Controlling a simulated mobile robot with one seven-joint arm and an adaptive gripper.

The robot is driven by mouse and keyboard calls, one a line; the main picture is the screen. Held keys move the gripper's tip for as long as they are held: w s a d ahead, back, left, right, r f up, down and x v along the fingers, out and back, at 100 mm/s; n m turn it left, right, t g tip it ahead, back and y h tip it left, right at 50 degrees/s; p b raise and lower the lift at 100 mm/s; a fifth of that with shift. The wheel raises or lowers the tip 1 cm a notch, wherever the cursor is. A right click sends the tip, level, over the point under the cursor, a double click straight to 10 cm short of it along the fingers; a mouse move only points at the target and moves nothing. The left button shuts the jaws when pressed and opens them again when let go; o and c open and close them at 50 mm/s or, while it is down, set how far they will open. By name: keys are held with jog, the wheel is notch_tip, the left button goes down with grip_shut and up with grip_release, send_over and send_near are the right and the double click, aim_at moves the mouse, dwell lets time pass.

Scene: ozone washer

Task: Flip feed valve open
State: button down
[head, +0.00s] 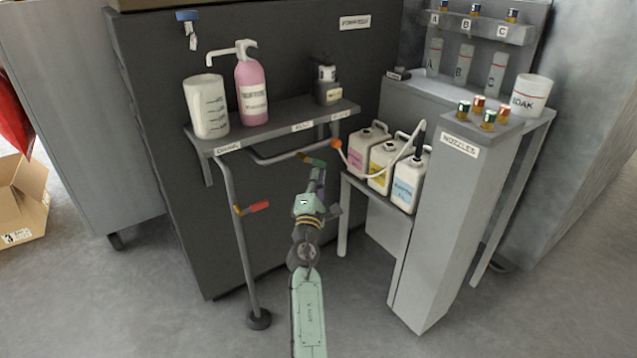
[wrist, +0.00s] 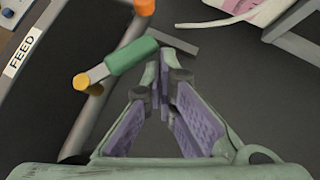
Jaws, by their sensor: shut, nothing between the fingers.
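The feed valve's green handle (wrist: 132,56) shows in the wrist view beside the FEED label (wrist: 24,52). A brass-yellow end (wrist: 82,80) sits at its left, and the handle slants across the grey pipe, up to the right. In the head view the green handle (head: 314,161) is under the shelf's right part. My gripper (wrist: 164,68) is shut and empty, its fingertips close to the right end of the handle; I cannot tell whether they touch. In the head view my gripper (head: 319,176) is just below the handle and partly hides the area.
A second valve with a red handle (head: 258,207) is on the left standing pipe. An orange knob (head: 336,144) is right of the green handle. White jugs (head: 408,182) stand at right on a low shelf. The shelf above (head: 270,128) holds a beaker and bottles.

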jog(key=shift+w+d+r, duration=0.3)
jog(key=shift+d, duration=0.15)
dwell(0.5)
jog(key=shift+r, duration=0.1)
dwell(0.9)
